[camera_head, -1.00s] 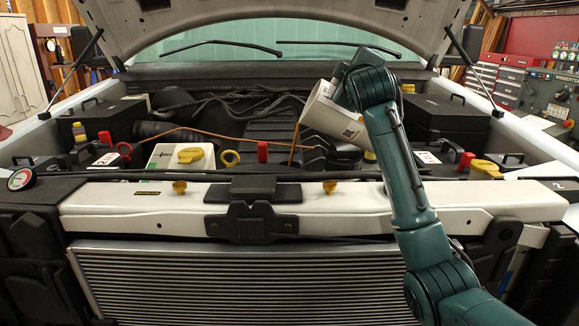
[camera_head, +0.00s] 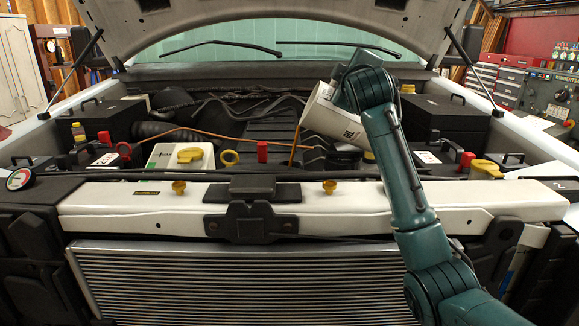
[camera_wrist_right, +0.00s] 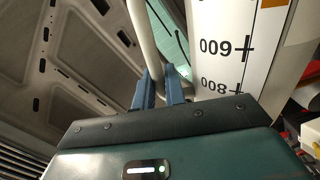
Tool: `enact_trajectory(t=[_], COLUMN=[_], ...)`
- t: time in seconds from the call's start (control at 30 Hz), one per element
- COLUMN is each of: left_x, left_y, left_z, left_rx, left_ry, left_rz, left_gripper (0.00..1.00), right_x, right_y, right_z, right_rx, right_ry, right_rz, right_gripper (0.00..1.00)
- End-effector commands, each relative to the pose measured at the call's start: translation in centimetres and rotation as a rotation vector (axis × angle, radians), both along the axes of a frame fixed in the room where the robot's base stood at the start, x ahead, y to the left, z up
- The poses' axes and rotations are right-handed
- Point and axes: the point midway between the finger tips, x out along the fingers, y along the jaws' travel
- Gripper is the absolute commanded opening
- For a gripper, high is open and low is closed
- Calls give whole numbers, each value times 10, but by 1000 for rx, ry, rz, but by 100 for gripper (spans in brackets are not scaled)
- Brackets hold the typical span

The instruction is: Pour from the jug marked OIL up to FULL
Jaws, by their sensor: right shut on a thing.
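The white jug (camera_head: 332,120) is tilted steeply to the left over the engine bay. A thin brown stream (camera_head: 294,148) falls from its lip beside the dark engine parts. Where the stream lands is hard to make out. My right gripper (camera_head: 345,92) is shut on the jug's handle, which shows as a white bar (camera_wrist_right: 142,32) between blue fingers in the right wrist view. There the jug's wall (camera_wrist_right: 232,25) carries scale marks 600 and 800. A round dial (camera_head: 19,179) with coloured areas stands at the far left; its reading is too small to tell. My left gripper is not in view.
A white reservoir with a yellow cap (camera_head: 190,155) and a yellow ring handle (camera_head: 229,158) sit left of the stream. A red cap (camera_head: 262,152) stands close by. The raised hood (camera_head: 270,20) hangs above. The pale front crossbeam (camera_head: 130,205) runs along the front.

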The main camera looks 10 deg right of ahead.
Motion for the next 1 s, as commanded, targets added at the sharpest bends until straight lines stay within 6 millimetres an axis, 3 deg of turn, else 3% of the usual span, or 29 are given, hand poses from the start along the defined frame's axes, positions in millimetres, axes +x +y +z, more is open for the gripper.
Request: enact_trajectory(t=[1.0], left_x=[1], left_y=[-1], left_z=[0], left_rx=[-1], left_ry=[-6], left_rz=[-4], left_gripper=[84], right_x=[0], right_y=[3], right_z=[0], right_rx=[-31], right_ry=[1], right_rz=[0], right_gripper=[0])
